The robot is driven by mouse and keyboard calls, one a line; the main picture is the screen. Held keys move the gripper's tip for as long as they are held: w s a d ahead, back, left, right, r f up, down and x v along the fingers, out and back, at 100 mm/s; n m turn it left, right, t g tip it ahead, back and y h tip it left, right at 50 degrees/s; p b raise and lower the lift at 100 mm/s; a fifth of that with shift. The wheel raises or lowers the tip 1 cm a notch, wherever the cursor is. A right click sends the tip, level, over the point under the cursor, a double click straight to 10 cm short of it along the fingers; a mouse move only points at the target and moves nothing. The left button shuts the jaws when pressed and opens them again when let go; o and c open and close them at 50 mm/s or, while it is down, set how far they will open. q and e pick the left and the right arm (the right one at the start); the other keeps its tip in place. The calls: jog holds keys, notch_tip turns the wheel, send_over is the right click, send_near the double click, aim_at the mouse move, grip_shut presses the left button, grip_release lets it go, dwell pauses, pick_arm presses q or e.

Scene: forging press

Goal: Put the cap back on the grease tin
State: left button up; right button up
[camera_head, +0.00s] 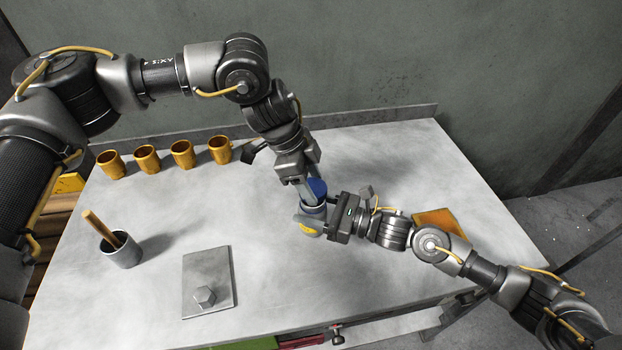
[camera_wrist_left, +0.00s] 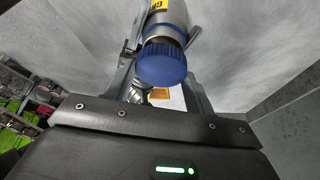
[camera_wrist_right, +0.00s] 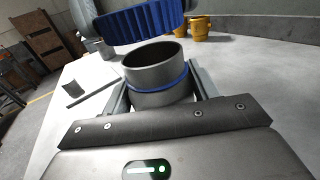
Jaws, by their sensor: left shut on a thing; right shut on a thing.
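The grease tin (camera_head: 311,214) is a grey cylinder with a yellow label, near the middle-right of the table in the head view. My right gripper (camera_wrist_right: 162,98) is shut around its body; the right wrist view shows the tin's open mouth (camera_wrist_right: 153,54) and a blue ring round it. The ribbed blue cap (camera_wrist_left: 162,64) is in my left gripper (camera_head: 310,187), which is shut on it from above. In the right wrist view the cap (camera_wrist_right: 140,22) hangs just above the mouth, slightly tilted, with a gap between them. I cannot tell whether the tin touches the table.
Several yellow cups (camera_head: 147,158) stand in a row at the back left. A grey pot (camera_head: 122,251) with a wooden-handled tool is at the left. A metal plate with a hex nut (camera_head: 205,296) lies at front, and an orange-brown pad (camera_head: 440,222) at right. The table's middle left is clear.

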pick_arm(q)
jog(key=shift+f, duration=0.1)
jog(key=shift+f, duration=0.8)
jog(key=shift+f, duration=0.5)
dwell(0.4)
